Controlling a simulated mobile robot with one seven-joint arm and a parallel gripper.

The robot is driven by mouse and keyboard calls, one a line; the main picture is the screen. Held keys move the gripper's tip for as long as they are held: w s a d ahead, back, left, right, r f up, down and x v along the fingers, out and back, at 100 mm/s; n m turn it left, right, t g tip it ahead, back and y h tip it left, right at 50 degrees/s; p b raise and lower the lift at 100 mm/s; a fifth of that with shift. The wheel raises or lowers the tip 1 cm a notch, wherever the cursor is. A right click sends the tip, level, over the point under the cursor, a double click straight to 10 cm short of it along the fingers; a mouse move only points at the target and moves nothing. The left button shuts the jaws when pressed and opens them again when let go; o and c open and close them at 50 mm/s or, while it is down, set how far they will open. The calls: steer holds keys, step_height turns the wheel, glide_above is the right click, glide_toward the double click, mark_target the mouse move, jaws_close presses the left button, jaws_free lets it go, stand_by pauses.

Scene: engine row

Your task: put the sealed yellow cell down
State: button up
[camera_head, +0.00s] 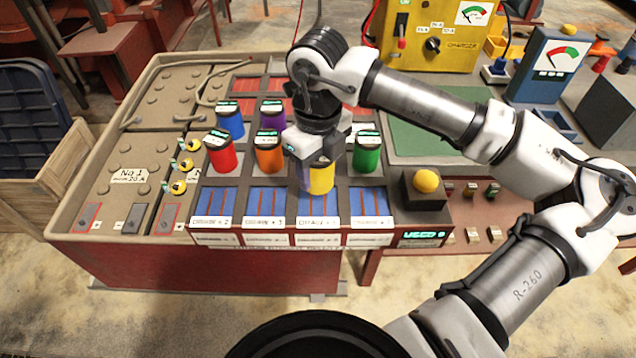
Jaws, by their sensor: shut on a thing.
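The yellow cell (321,181) is upright between the jaws of my gripper (316,160). The gripper is shut on it and hides its upper part. The cell is in the third column of the tray (342,208), between the orange cell (269,157) and the green cell (367,157). Its lower end overlaps the back of a blue front-row pad (318,207) in the picture. I cannot tell whether it touches the tray or hangs just above it.
A red cell (220,156), a blue cell (230,124) and a purple cell (272,116) stand nearby. The front-row blue pads to left and right hold no cells. A box with a yellow knob (426,181) stands at the tray's right. A yellow charger (436,38) stands behind.

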step_height(320, 180, down, 6)
steer(key=shift+r+p, duration=0.2)
steer(key=shift+p, duration=0.2)
steer(key=shift+f, duration=0.15)
steer(key=shift+f+b, duration=0.25)
steer(key=shift+b, duration=0.15)
steer(key=o, duration=1.4)
steer(key=shift+r, duration=0.1)
steer(key=shift+r+p, duration=0.25)
steer(key=shift+p, duration=0.2)
step_height(320, 180, up, 12)
steer(key=shift+f+b, duration=0.1)
steer(key=shift+b, duration=0.8)
